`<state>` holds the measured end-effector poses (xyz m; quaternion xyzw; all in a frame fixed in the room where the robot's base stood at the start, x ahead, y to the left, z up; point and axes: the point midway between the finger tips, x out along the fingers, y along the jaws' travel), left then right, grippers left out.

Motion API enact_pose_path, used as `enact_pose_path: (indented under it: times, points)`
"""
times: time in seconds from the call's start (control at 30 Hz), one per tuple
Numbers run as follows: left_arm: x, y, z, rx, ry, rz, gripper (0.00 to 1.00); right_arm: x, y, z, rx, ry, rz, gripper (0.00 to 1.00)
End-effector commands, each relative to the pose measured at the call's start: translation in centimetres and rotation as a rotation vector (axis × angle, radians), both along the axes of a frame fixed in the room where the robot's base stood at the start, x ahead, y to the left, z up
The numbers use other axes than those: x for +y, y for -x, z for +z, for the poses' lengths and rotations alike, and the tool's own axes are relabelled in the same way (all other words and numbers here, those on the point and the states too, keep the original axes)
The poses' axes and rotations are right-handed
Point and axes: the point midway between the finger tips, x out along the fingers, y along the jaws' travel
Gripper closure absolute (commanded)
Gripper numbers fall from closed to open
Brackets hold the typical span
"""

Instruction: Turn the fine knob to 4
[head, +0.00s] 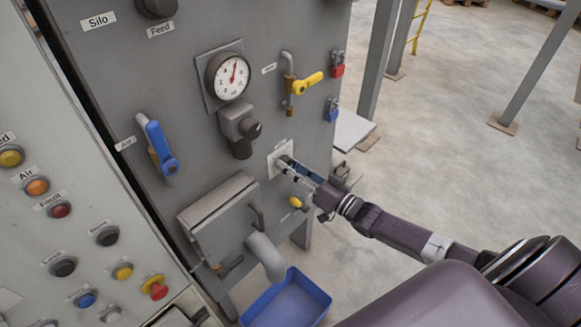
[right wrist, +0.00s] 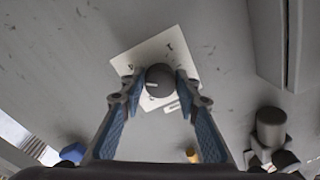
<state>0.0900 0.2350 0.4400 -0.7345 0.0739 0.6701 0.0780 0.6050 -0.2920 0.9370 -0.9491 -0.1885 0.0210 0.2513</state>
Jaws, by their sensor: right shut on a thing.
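The fine knob is a small dark round knob (right wrist: 160,80) on a square white scale plate (right wrist: 128,64) with dark marks on the grey panel. In the right wrist view my right gripper (right wrist: 160,85) has a finger on each side of the knob and is shut on it. A pale mark shows on the knob, but I cannot read its setting. In the head view the plate (head: 273,162) is partly hidden behind my right gripper (head: 285,163), which reaches in from the right. My left gripper is not in view.
A gauge (head: 229,76), a yellow-handled valve (head: 308,83) and a blue lever (head: 160,147) are on the panel. Red (head: 338,70) and blue (head: 332,110) padlocks hang at its right edge. A spout (head: 266,257) stands over a blue bin (head: 318,291). The floor at right is mostly open.

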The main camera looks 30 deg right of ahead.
Motion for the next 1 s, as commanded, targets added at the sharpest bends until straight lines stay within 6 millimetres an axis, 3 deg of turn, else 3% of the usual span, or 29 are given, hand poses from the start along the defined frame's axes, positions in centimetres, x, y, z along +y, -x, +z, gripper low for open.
enact_pose_path:
  times: [0.3, 0.83, 0.87, 1.0]
  points:
    - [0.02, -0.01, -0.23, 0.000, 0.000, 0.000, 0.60, 0.05, 0.09, -0.26, 0.042, -0.107, 0.000, 0.95]
    - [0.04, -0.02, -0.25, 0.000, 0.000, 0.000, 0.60, 0.08, 0.10, -0.24, 0.050, -0.129, 0.000, 0.95]
    - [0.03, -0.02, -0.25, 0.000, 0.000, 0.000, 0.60, 0.08, 0.10, -0.24, 0.050, -0.129, 0.000, 0.68]
    - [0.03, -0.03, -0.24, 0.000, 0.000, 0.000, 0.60, 0.06, 0.08, -0.18, 0.049, -0.128, 0.001, 0.53]
